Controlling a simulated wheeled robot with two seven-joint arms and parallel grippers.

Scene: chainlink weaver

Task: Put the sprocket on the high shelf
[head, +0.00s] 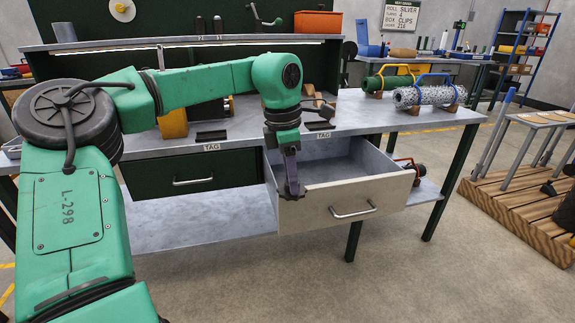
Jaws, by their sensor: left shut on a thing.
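My left gripper (291,190) points down at the left end of the open drawer's front panel (345,210). It is shut on the top edge of that panel. The drawer is pulled out under the bench, and the visible part of its grey floor (335,172) looks bare. The high shelf (190,41) runs above the back of the bench. I cannot make out a sprocket for certain. A pale round disc (122,10) hangs on the dark back panel. My right gripper is out of view.
An orange bin (318,22) stands on the high shelf. A closed drawer (190,176) is left of the open one. A green cylinder (390,82) and a speckled roll (430,95) lie on the bench's right end. A wooden pallet (515,210) is at right; floor between is clear.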

